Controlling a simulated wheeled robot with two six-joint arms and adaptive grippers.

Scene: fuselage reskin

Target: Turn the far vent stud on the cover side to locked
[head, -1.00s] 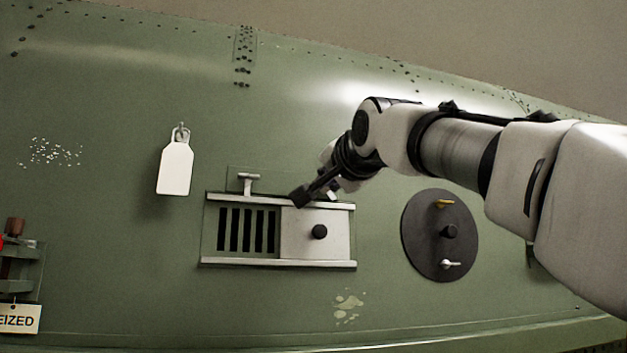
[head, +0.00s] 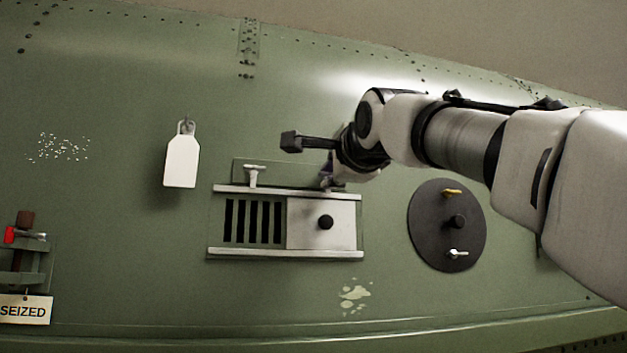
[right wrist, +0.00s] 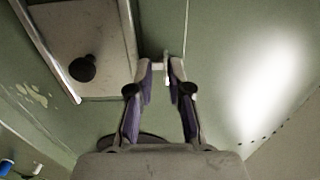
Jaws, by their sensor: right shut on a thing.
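The vent (head: 257,221) has dark slots on the left and a pale sliding cover (head: 305,236) with a black knob on the right. My right gripper (head: 328,177) is at the top edge of the vent, above the cover. In the right wrist view its fingers (right wrist: 163,72) are shut on a small pale stud (right wrist: 167,67) beside the vent's edge. In the head view the gripper mostly hides this stud, and I cannot tell its angle there. Another pale T-shaped stud (head: 254,174) stands clear above the slotted side, its crossbar about level. My left gripper is out of view.
A round dark plate (head: 430,245) with a yellow lever and a pale lever is right of the vent. A white tag (head: 181,163) hangs to the left. A bracket with a "SEIZED" tag (head: 25,309) is at the lower left.

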